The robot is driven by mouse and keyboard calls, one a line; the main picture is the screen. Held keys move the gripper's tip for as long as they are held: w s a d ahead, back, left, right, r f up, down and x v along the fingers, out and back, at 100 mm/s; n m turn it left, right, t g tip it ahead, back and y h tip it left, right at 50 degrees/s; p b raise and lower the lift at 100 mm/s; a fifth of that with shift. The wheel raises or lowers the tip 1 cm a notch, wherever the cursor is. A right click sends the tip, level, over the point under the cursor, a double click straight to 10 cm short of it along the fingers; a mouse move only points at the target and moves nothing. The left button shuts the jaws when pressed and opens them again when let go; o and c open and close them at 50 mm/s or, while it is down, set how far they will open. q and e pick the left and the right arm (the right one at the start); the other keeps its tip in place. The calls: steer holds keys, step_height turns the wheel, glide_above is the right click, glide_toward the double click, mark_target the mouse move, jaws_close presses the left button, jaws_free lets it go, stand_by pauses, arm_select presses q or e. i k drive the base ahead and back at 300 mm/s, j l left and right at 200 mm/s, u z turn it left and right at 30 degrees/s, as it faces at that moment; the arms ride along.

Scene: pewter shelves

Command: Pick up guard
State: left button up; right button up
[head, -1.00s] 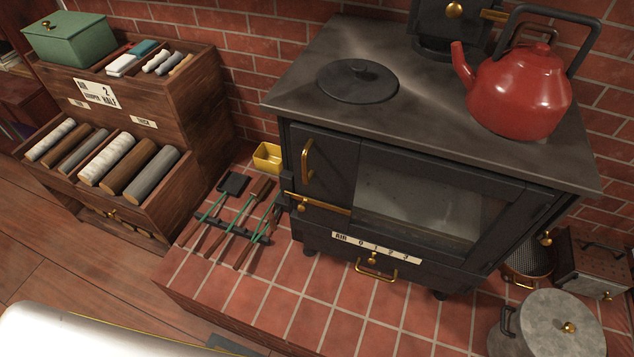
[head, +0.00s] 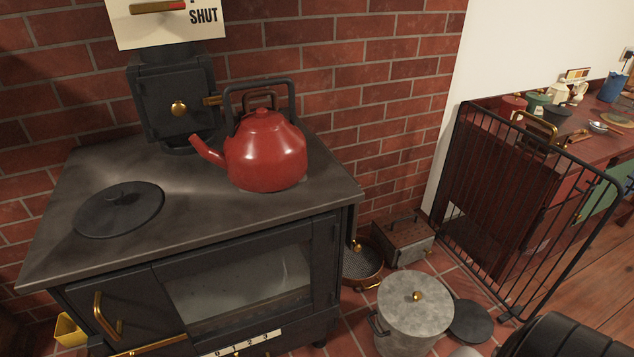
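The guard (head: 527,215) is a black metal frame with thin upright bars, standing upright on the floor at the right in the head view. A brass handle (head: 536,124) sits at its top. A dark red panel and part of a red table show through its bars. Its lower right is near a dark cylindrical shape at the bottom edge. Neither of my grippers is in view.
A black stove (head: 250,280) with a red kettle (head: 266,152) stands at the left. A lidded grey bin (head: 412,310), a dark round disc (head: 470,320) and a metal box (head: 402,240) are on the tiles between stove and guard. A red table (head: 590,150) stands behind the guard.

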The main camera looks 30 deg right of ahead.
mark_target(512, 312)
steer(key=z, duration=1.35)
